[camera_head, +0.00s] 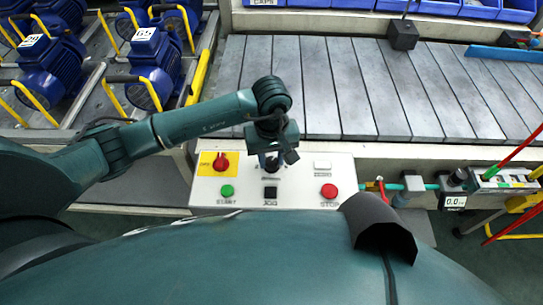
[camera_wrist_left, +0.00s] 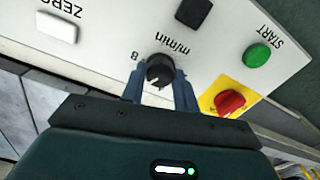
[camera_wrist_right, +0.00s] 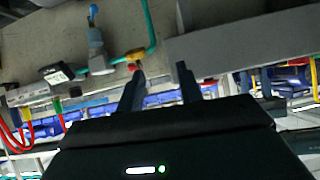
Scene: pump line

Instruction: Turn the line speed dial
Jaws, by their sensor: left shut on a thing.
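The line speed dial (camera_wrist_left: 159,72) is a round black knob on the white control panel (camera_wrist_left: 110,45). The text "m/min" and a figure that looks like 8 are printed beside it. In the left wrist view the fingers of my left gripper (camera_wrist_left: 160,85) stand on both sides of the dial, shut on it. In the head view my left gripper (camera_head: 270,160) reaches down to the panel (camera_head: 300,184) and mostly hides the dial. My right gripper (camera_wrist_right: 160,90) shows in the right wrist view with its fingers apart and nothing between them.
On the panel are a red knob on a yellow plate (camera_head: 221,162), a green START button (camera_head: 227,191), a black JOG button (camera_head: 270,192), a red STOP button (camera_head: 329,191) and a white ZERO button (camera_head: 322,165). The slatted conveyor (camera_head: 350,90) runs behind. Blue pumps (camera_head: 155,65) stand left.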

